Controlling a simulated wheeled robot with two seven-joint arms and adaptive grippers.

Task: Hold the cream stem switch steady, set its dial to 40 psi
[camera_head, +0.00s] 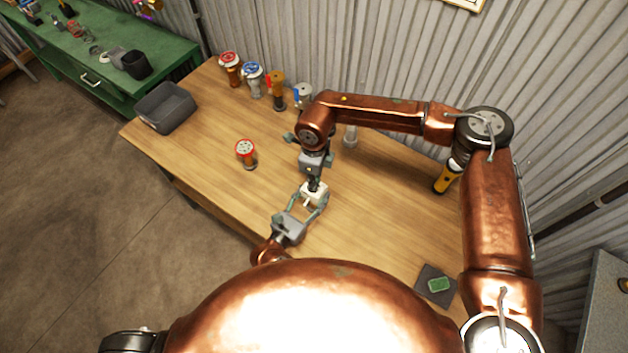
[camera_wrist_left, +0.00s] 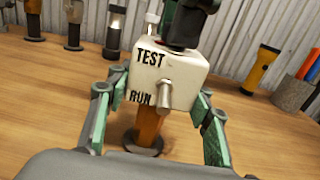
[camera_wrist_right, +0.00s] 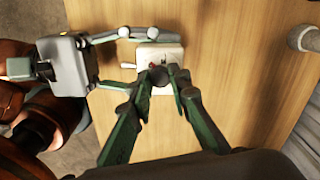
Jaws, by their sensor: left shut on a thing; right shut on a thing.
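The cream stem switch (camera_head: 312,196) stands upright on the wooden table, a cream box on a copper stem with a dark round foot. In the left wrist view its face (camera_wrist_left: 165,75) reads TEST and RUN, with a metal lever on it. My left gripper (camera_head: 306,204) is shut on the cream box, one finger along each side. My right gripper (camera_head: 315,184) comes from above; in the right wrist view its fingertips (camera_wrist_right: 162,78) close on the dark dial knob (camera_wrist_right: 160,74) on top. The fingers cover much of the dial, and I cannot read its setting.
A red-topped fitting (camera_head: 246,153) stands to the left on the table (camera_head: 210,150). Several capped fittings line the back near the corrugated wall. A grey bin (camera_head: 165,108) is at the far left, a yellow torch (camera_head: 445,178) at right, a dark pad with a green item (camera_head: 438,285) front right.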

